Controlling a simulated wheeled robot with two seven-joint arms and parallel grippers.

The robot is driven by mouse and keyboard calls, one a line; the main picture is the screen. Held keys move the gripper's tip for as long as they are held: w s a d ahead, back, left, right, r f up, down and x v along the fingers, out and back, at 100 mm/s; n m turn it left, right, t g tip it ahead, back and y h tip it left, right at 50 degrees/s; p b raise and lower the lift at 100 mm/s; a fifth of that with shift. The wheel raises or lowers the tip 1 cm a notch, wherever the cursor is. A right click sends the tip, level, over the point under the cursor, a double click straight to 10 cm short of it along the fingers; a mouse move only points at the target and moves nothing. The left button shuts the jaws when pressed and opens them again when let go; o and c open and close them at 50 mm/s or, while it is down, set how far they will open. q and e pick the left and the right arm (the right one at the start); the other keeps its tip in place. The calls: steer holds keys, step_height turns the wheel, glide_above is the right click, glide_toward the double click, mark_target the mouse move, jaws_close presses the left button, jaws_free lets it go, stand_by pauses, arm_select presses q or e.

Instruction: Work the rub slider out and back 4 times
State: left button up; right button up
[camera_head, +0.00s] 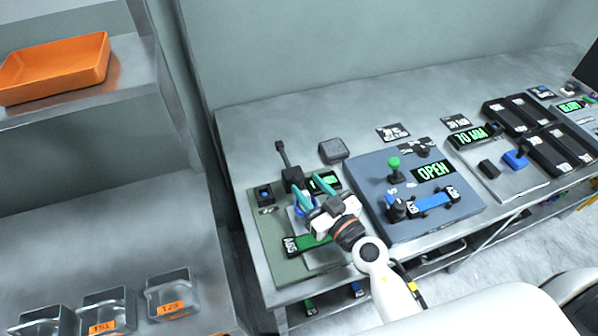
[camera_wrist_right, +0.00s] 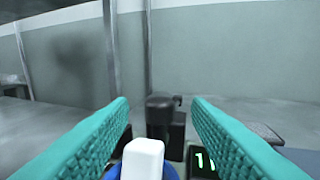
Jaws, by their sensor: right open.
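The rub station is a green-grey board (camera_head: 270,240) at the left end of the bench. It carries a black upright block with a lever (camera_head: 291,176) and a green labelled strip (camera_head: 297,246). My right gripper (camera_head: 312,191) is over this board with its teal fingers apart. In the right wrist view the open fingers (camera_wrist_right: 160,135) stand on either side of a white block (camera_wrist_right: 143,157) with blue under it, probably the slider's handle. No contact with the fingers is visible. The gripper hides much of the slider in the head view. My left gripper is not in view.
A blue-grey panel (camera_head: 450,219) with a green-knobbed lever (camera_head: 393,166) and an OPEN display (camera_head: 432,171) stands to the right. A grey block (camera_head: 333,150) lies behind. Clear bins (camera_head: 168,293) and an orange tray (camera_head: 60,65) sit on shelves at left.

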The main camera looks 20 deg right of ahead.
mark_target(302, 180)
steer(key=shift+x, duration=2.25)
jaws_close()
